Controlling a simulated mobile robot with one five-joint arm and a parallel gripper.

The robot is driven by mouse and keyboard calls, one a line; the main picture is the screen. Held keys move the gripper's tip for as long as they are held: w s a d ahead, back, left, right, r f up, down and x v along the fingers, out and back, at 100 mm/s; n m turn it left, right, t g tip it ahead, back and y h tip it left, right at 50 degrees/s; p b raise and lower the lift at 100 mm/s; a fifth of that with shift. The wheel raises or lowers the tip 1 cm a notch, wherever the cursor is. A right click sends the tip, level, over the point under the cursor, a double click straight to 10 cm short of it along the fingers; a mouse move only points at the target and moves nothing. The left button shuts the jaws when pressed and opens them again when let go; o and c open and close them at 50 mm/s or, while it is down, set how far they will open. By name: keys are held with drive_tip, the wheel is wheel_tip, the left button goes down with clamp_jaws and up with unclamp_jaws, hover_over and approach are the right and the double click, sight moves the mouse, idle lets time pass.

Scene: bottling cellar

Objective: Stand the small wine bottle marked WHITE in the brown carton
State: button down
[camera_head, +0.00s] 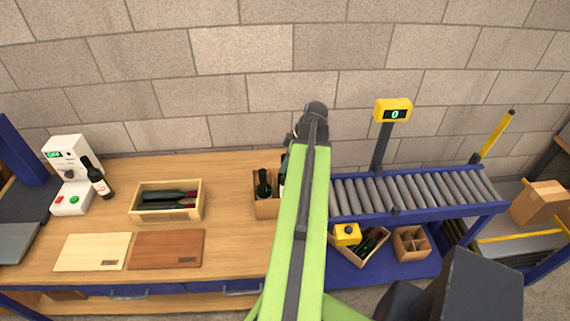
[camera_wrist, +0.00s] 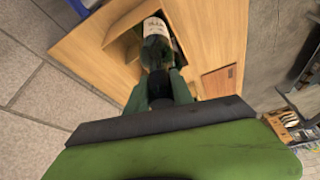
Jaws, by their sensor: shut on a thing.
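The brown carton (camera_head: 264,209) stands on the wooden bench, partly hidden by my arm. A dark bottle (camera_head: 264,183) stands in its left part. In the wrist view, my gripper (camera_wrist: 158,72) is shut on a dark green bottle (camera_wrist: 155,48) with a pale label, whose print is too small to read. This bottle is at the carton (camera_wrist: 122,48), beside or inside its wall; I cannot tell whether it rests on the bottom. In the head view my arm hides the gripper and most of the held bottle.
A wooden crate (camera_head: 140,213) with lying bottles stands left of the carton. A light board (camera_head: 92,252) and a brown board (camera_head: 166,250) lie in front. A bottle (camera_head: 100,182) stands near a white machine (camera_head: 68,165). A roller conveyor (camera_head: 420,191) is at the right.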

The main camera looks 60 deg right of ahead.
wheel_tip(320, 180, down, 6)
drive_tip(key=b, duration=0.5)
drive_tip(key=shift+r, duration=0.1)
drive_tip(key=c, duration=1)
unclamp_jaws()
drive_tip(key=o, duration=1)
